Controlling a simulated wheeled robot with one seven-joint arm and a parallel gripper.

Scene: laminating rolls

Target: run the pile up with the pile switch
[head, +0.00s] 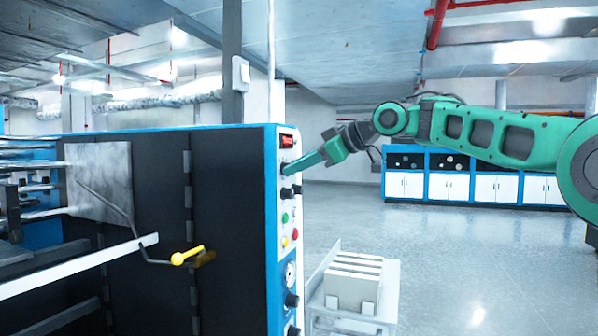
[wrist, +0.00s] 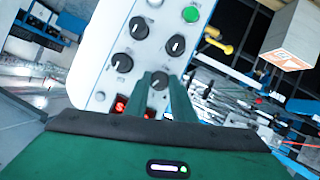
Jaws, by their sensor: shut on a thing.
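The control panel (head: 289,240) is a narrow white face on the blue-edged machine end; it fills the middle of the wrist view (wrist: 110,75). A black rotary switch (wrist: 159,80) with a white pointer line sits beside the red display (wrist: 122,104) on it. My gripper (head: 287,170) reaches the panel from the right, just below the display in the head view. In the wrist view my gripper (wrist: 160,84) has its two green fingers closed around this switch, partly hiding it. I cannot read its label, and the pile cannot be made out clearly.
Other knobs (wrist: 121,63) and a green button (wrist: 190,14) sit close to the fingers. A yellow-handled crank (head: 187,256) sticks out from the machine's dark side. A cart with a pale stack (head: 352,287) stands right of the panel. The floor further right is clear.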

